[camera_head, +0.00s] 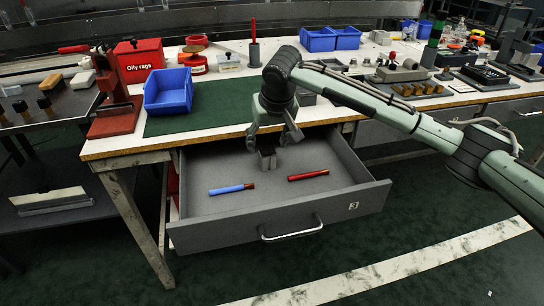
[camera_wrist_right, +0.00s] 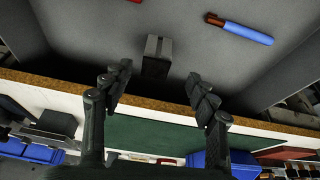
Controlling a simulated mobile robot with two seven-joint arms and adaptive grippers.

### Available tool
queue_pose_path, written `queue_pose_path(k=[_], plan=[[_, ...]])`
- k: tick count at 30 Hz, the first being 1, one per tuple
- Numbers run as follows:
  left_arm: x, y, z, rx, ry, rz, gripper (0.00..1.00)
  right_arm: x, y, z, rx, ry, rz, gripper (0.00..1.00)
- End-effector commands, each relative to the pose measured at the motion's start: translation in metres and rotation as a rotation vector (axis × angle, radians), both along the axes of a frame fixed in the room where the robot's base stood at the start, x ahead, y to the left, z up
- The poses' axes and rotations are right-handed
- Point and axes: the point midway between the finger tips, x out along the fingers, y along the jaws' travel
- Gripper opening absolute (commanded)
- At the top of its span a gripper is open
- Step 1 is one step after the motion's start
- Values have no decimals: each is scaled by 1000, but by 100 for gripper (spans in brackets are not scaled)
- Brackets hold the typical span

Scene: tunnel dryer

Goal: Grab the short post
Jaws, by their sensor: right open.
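A short dark grey post (camera_head: 267,161) stands in the open drawer (camera_head: 290,222), towards its back. It shows in the right wrist view (camera_wrist_right: 157,57) as a small grey block with a dark line down its face. My right gripper (camera_head: 271,138) is over the back of the drawer, just above the post. Its two fingers are spread and empty, and in the right wrist view (camera_wrist_right: 160,80) the post appears between and beyond the fingertips, apart from both. My left gripper is in neither view.
In the drawer, a blue marker-like stick (camera_head: 230,189) and a red one (camera_head: 308,175) lie nearer the front. The table edge (camera_head: 130,146) runs along the drawer's back.

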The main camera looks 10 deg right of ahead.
Motion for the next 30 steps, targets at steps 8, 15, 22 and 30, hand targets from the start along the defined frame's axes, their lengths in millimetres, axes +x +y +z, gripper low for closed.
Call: queue_pose_path(k=[8,15,22,30], plan=[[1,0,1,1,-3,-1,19,15,-4,-31,-1,0,-3,59],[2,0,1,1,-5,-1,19,29,-5,-60,0,-2,0,59],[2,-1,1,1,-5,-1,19,31,-5,-64,0,-4,0,59],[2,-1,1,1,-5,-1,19,31,-5,-63,0,-4,0,33]])
